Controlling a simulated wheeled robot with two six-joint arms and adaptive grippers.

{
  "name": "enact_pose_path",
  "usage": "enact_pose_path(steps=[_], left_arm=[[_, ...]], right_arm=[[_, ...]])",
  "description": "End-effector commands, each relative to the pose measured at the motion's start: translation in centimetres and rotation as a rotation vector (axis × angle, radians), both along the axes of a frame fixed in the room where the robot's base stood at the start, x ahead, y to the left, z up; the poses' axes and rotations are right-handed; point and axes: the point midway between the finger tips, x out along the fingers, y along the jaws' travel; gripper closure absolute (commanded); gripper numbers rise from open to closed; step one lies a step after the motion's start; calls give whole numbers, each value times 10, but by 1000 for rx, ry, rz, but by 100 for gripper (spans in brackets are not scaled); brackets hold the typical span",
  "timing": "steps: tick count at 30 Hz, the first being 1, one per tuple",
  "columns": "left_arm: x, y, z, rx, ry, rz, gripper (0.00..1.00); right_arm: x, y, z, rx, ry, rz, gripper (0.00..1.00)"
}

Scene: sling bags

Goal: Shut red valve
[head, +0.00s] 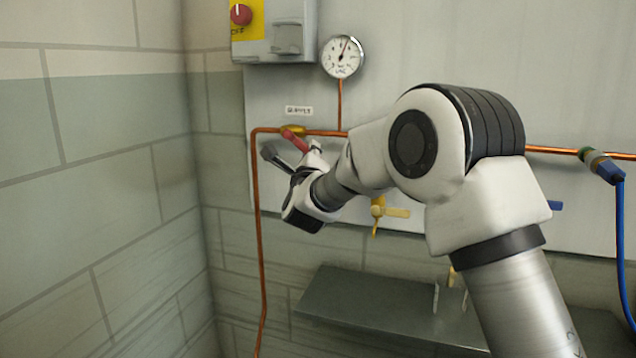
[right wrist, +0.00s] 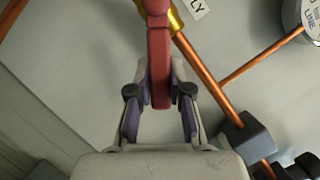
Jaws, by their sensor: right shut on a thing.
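The red valve handle (head: 296,141) sits on a brass valve body (head: 292,129) in the copper pipe on the wall panel. In the head view it slants down to the right, at an angle to the pipe. My right gripper (head: 287,158) is shut on it. In the right wrist view the red handle (right wrist: 159,62) runs down between the two fingers of the gripper (right wrist: 159,100), and the brass body (right wrist: 174,18) shows at the top. My left gripper is not in view.
A pressure gauge (head: 342,56) and a grey box with a red knob (head: 241,15) are above. A yellow valve (head: 390,211) and a blue valve (head: 604,167) are to the right. A grey shelf (head: 350,296) lies below. A block wall (head: 100,180) stands close on the left.

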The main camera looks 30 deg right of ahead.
Motion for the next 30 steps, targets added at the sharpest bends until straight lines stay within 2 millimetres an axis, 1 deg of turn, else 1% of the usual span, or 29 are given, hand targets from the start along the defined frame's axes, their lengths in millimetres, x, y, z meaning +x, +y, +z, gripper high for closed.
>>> enact_pose_path(steps=[1, 3, 9, 15, 21, 24, 30], left_arm=[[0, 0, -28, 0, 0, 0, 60], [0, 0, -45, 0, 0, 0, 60], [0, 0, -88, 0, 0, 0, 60], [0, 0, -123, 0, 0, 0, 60], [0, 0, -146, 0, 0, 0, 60], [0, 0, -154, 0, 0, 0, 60], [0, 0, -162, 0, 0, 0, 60]], right_arm=[[2, 2, -18, 28, -33, 1, 100], [4, 4, -21, 71, -83, 1, 100], [11, 10, -29, 195, -225, 2, 100], [19, 17, -33, 319, -369, 2, 100], [27, 23, -34, 435, -504, 2, 100], [30, 26, -34, 485, -562, 0, 100], [36, 31, -33, 562, -650, 1, 100]])
